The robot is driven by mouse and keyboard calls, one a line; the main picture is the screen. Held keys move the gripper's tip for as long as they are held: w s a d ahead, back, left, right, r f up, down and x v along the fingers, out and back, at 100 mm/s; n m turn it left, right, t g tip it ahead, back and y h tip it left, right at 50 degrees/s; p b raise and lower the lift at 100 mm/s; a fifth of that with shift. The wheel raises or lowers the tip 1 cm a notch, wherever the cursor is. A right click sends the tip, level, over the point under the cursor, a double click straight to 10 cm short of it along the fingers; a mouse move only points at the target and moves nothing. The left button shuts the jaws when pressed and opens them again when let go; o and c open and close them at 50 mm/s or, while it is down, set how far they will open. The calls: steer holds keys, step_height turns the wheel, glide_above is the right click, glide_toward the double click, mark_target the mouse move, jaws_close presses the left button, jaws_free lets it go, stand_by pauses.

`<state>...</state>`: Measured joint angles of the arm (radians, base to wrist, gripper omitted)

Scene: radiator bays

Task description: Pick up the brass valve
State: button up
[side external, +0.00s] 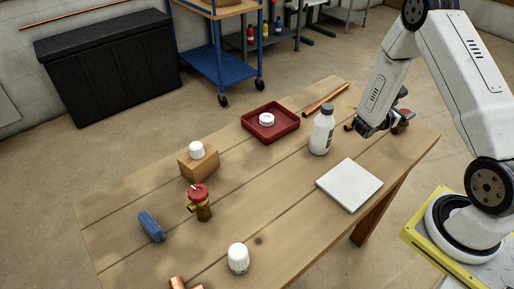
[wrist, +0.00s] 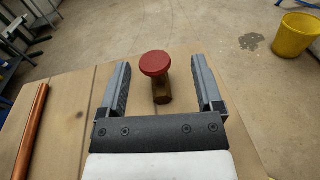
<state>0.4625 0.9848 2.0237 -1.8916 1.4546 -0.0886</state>
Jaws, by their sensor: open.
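A brass valve (wrist: 161,93) with a round red handwheel shows in the wrist view, between the two fingers of my gripper (wrist: 163,88). The fingers are apart, with a gap on each side of it; I cannot tell how high they are over it. In the side external view my gripper (side external: 392,112) is at the table's far right end, and this valve is mostly hidden there. A second brass valve (side external: 202,209) with a red handwheel stands upright on the left part of the table, far from my gripper.
A copper pipe (wrist: 30,125) lies left of my gripper. A white bottle (side external: 322,131), white pad (side external: 349,184) and red tray (side external: 270,134) are on the table (side external: 262,205). A wooden block (side external: 199,167), blue piece (side external: 152,227) and white knob (side external: 238,259) lie further left.

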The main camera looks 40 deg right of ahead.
steer(key=shift+w+d+f+n+t+h, duration=0.35)
steer(key=shift+w+d+n+t+h, duration=0.2)
steer(key=shift+n+t, duration=0.2)
steer(key=shift+s+f+g, duration=0.1)
steer(key=shift+g, duration=0.15)
steer(key=shift+f, duration=3.8)
steer(key=shift+d+f, duration=0.15)
steer(key=shift+d, duration=0.45)
steer(key=shift+d, duration=0.1)
steer(key=shift+s+d, duration=0.15)
steer(key=shift+d, duration=2.9)
